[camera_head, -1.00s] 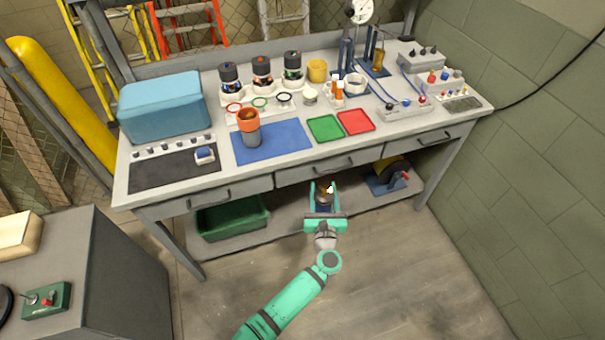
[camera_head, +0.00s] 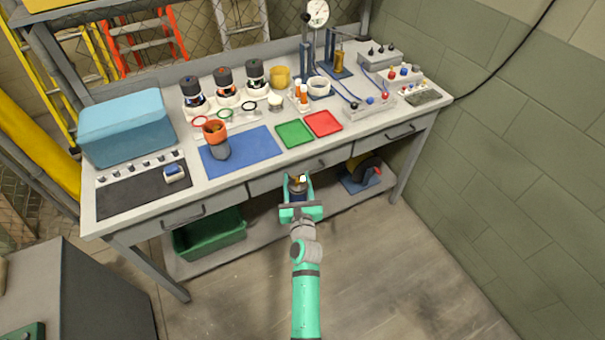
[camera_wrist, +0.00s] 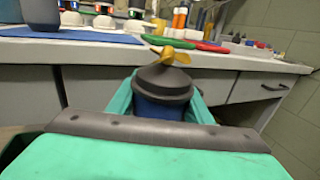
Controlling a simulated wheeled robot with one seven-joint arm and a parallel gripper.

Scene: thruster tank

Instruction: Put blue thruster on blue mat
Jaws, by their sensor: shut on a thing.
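My gripper (camera_head: 298,190) is shut on the blue thruster (camera_wrist: 163,95), a dark-capped body with a blue side and a brass propeller on top. In the wrist view the thruster stands upright between the green fingers. In the head view it is small and partly hidden by my gripper, in front of the bench's front edge and drawers. The blue mat (camera_head: 255,147) lies flat on the bench top, up and left of my gripper. A grey cylinder with an orange top (camera_head: 218,140) stands on the mat's left part. The mat's edge also shows in the wrist view (camera_wrist: 75,35).
A green tray (camera_head: 294,134) and a red tray (camera_head: 323,123) lie right of the mat. Several dark-capped thrusters (camera_head: 224,85) stand behind it. A blue box (camera_head: 125,125) is at the left. The bench's drawer front (camera_head: 345,160) is close to my gripper.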

